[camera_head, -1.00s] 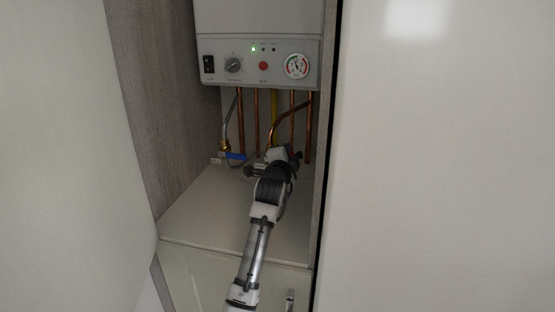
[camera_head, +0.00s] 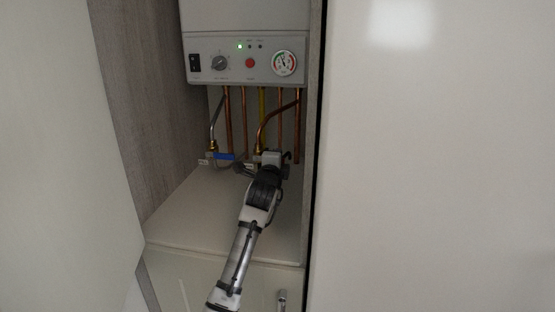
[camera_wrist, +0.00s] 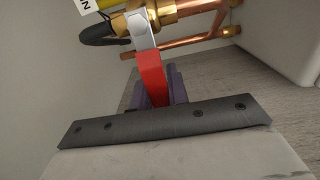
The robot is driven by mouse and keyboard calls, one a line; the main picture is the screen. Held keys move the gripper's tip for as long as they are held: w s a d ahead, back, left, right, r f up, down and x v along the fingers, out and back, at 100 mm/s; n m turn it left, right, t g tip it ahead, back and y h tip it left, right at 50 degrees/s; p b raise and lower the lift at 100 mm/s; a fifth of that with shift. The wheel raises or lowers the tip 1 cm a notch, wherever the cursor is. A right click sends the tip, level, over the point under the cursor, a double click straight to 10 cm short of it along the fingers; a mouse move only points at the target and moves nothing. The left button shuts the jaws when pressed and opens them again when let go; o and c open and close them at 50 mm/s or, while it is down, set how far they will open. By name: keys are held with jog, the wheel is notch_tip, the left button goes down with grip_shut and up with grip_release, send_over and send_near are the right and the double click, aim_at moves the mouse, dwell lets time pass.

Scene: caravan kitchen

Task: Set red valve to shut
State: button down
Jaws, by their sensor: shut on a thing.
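The red valve handle (camera_wrist: 151,75) shows in the wrist view, joined by a grey metal piece to a brass valve body (camera_wrist: 175,12). My gripper (camera_wrist: 160,92) is shut on the red handle, with its purple finger pads around the handle's lower end. In the head view my gripper (camera_head: 271,160) is at the pipes under the boiler, and my own arm hides the red handle there.
A blue valve handle (camera_head: 224,156) sits just left of my gripper. Copper pipes (camera_head: 229,120) and a yellow pipe (camera_head: 262,105) run down from the boiler panel (camera_head: 245,60). Cupboard walls stand close on both sides. The shelf (camera_head: 190,215) is clear.

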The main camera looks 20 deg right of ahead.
jog(key=shift+f, duration=0.15)
jog(key=c, duration=1.4)
grip_release()
jog(key=shift+o, duration=0.2)
jog(key=b+v, duration=0.3)
jog(key=v, duration=1)
jog(key=shift+s+a, duration=0.3)
